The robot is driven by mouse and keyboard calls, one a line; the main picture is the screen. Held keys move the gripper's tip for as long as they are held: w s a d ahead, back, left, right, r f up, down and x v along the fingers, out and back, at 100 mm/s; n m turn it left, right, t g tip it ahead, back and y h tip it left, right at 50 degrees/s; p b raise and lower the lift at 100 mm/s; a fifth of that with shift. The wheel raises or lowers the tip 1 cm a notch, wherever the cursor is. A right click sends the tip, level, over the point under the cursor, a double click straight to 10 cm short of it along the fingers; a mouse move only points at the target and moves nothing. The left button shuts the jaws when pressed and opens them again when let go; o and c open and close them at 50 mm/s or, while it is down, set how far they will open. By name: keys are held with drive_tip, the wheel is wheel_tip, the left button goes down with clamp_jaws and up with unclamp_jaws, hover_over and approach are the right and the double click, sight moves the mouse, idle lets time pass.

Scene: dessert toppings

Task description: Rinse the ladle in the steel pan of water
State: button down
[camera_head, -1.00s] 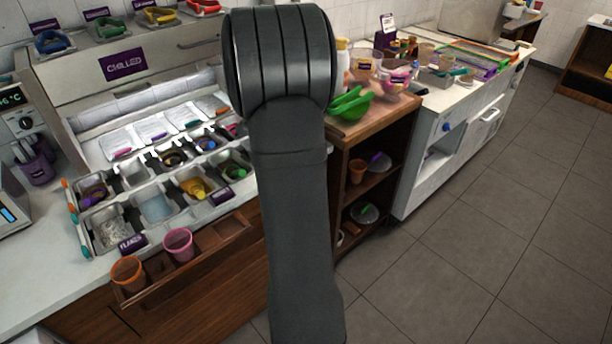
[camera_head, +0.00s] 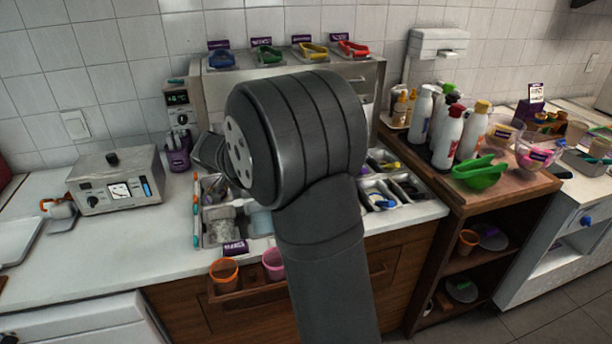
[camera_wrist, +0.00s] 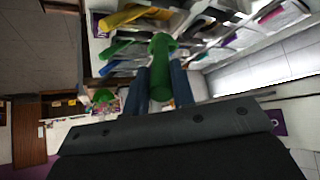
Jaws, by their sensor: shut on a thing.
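My gripper (camera_wrist: 158,88) is shut on a green handle (camera_wrist: 161,50) in the wrist view, with one dark blue finger on each side. I take this to be the ladle; its bowl cannot be made out. In the head view my arm hides the gripper and the held tool. A pan with pale bluish, water-like contents (camera_head: 261,221) sits in the front row of the topping rail, partly covered by my arm. Whether the ladle touches any pan cannot be told.
Orange (camera_head: 224,274) and pink (camera_head: 273,263) cups stand in a wooden rack at the counter front.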

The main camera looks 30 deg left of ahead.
drive_tip(key=s+a+n+t+y, duration=0.1)
drive_tip(key=s+a+n, duration=0.1)
drive_tip(key=s+a, duration=0.4)
wheel_tip(320, 180, down, 6)
drive_tip(key=d+n+t, duration=0.1)
drive_tip(key=n+t, duration=0.3)
drive_tip(key=n, duration=2.3)
drive_tip(key=shift+s+n, duration=0.35)
drive_tip(key=shift+n, duration=0.05)
idle(1.0)
